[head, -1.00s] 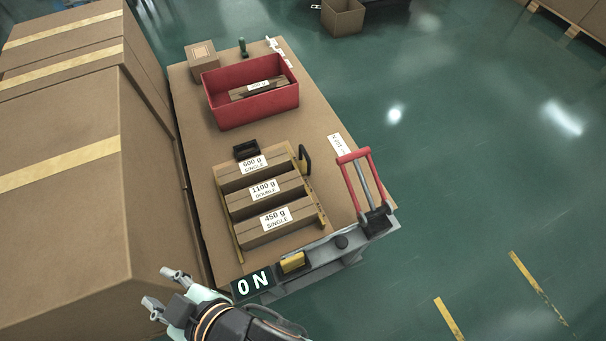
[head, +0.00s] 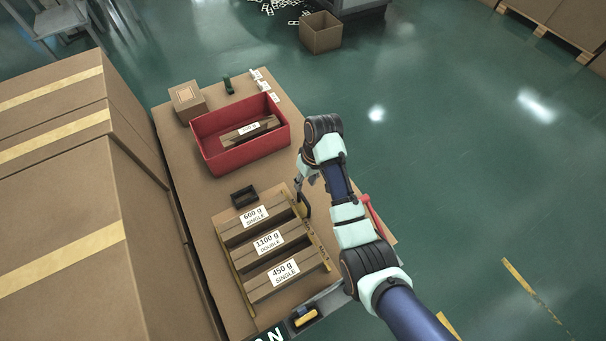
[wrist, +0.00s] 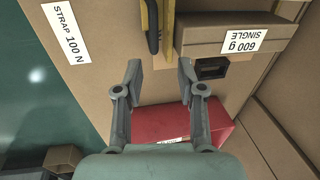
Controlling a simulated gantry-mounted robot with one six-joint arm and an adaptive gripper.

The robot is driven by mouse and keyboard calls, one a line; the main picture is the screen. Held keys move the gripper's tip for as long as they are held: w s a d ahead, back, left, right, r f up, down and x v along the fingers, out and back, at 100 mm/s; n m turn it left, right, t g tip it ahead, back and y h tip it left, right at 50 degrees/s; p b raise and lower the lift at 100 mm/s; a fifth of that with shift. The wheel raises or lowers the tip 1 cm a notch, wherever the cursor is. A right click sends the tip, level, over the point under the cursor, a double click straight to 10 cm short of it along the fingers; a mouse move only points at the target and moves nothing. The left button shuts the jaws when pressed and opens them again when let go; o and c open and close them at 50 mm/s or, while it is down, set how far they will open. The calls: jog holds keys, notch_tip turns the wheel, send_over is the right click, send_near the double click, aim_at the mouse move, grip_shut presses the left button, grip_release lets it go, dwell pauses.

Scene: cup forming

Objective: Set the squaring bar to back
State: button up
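The likely squaring bar is a yellow bar with a black looped handle (head: 306,208), at the right edge of the rack of labelled cartons. In the wrist view the black handle (wrist: 153,28) and yellow bar (wrist: 168,25) lie just beyond my fingertips, near the top. My gripper (wrist: 160,75) is open, with nothing between its fingers, and appears above the table. In the head view my gripper (head: 307,180) is partly hidden by my arm, close to the handle. I cannot tell the bar's setting.
The cartons 600 g (head: 254,216), 1100 g (head: 269,242) and 450 g (head: 285,270) lie in a row on the cardboard-topped table. A small black box (head: 244,195) and a red bin (head: 240,140) lie behind them. Big cartons (head: 60,190) stand at left.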

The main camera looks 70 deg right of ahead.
aim_at(304, 198)
jog(key=shift+y, duration=0.3)
jog(key=b+x, duration=0.1)
jog(key=x, duration=0.1)
jog(key=s+b+x, duration=0.1)
jog(key=b+x, duration=0.1)
jog(key=x, duration=0.1)
jog(key=b+x, duration=0.1)
jog(key=x, duration=0.2)
jog(key=shift+s+d+f+b, duration=0.15)
jog(key=shift+s+b, duration=0.05)
jog(key=shift+b, duration=0.15)
jog(key=shift+c, duration=0.2)
grip_shut()
